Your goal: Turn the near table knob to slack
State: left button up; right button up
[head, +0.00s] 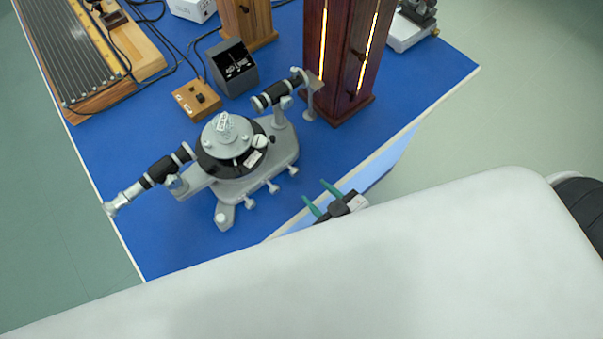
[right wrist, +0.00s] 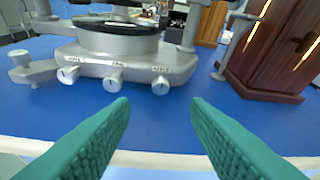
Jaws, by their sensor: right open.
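The spectrometer (head: 235,170) stands on the blue bench, with a round black-sided table (head: 230,150) on its grey base. Three small silver knobs stick out along the base's near side: one (head: 249,203), a middle one (head: 273,187) and one farther right (head: 293,170). In the right wrist view they are the left knob (right wrist: 68,75), middle knob (right wrist: 113,80) and right knob (right wrist: 160,85), with small labels too blurred to read surely. My right gripper (head: 314,190) is open and empty at the bench edge, its green fingers (right wrist: 160,103) pointing at the knobs without touching. My left gripper is not seen.
A dark wooden lamp housing (head: 340,60) with bright slits stands right of the spectrometer. A grey box (head: 232,68) and a small wooden switch box (head: 196,98) stand behind it. The blue bench top (right wrist: 215,125) is clear between my fingers and the knobs.

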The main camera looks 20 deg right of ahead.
aim_at(296, 174)
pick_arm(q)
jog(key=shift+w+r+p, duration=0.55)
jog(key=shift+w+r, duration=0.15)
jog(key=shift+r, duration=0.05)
pick_arm(e)
jog(key=x, duration=0.7)
jog(key=shift+w+f, duration=0.1)
jog(key=shift+w, duration=0.15)
grip_shut()
jog(key=shift+a+f+b, duration=0.1)
jog(key=shift+b, duration=0.25)
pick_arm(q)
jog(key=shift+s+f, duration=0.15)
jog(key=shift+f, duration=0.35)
pick_arm(e)
jog(key=shift+n+h, duration=0.5)
grip_release()
